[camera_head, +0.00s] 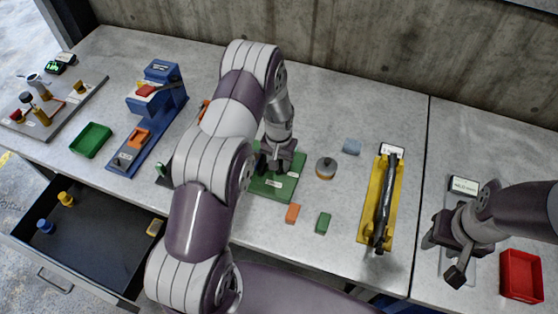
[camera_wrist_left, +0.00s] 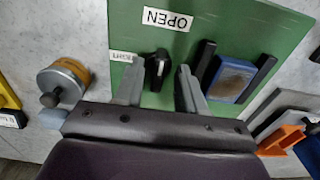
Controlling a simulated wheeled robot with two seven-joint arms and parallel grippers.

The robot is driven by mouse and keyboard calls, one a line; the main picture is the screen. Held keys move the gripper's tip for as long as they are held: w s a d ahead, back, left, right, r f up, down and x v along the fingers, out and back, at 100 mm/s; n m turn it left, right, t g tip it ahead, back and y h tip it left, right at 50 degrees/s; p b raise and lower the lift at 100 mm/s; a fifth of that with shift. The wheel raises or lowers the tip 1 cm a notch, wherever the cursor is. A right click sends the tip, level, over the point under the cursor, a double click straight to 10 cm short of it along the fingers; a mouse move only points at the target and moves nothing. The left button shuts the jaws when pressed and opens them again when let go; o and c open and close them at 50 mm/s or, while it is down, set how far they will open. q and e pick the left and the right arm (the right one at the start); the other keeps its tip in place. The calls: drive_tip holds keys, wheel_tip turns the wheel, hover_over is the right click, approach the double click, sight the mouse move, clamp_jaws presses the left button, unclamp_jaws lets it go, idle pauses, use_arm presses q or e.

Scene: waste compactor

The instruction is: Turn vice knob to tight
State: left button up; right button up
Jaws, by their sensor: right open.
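A blue block (camera_wrist_left: 232,78) sits between two black jaws. In the head view, my left gripper (camera_head: 272,168) hides the knob. My right gripper (camera_head: 443,258) is open, away to the right.
A round metal-and-orange part (camera_head: 326,167), an orange block (camera_head: 292,213) and a green block (camera_head: 323,222) lie near the plate. A yellow holder (camera_head: 364,226) with a black bar stands right. A blue device (camera_head: 160,90) and open drawer (camera_head: 95,240) are left.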

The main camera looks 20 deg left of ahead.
use_arm(q)
drive_tip(key=shift+d, duration=0.1)
clamp_jaws()
drive_tip(key=shift+n, duration=0.3)
drive_tip(key=n+b, duration=0.1)
drive_tip(key=n, duration=0.2)
drive_tip(key=shift+f+n+b, duration=0.1)
drive_tip(key=shift+n+b, duration=0.2)
drive_tip(key=shift+b, duration=0.05)
drive_tip(key=n+b, duration=0.1)
drive_tip(key=n, duration=0.3)
drive_tip(key=n+b, duration=0.1)
drive_tip(key=n, duration=0.4)
drive_tip(key=n+b, duration=0.1)
drive_tip(key=n, duration=0.3)
drive_tip(key=shift+n, duration=0.3)
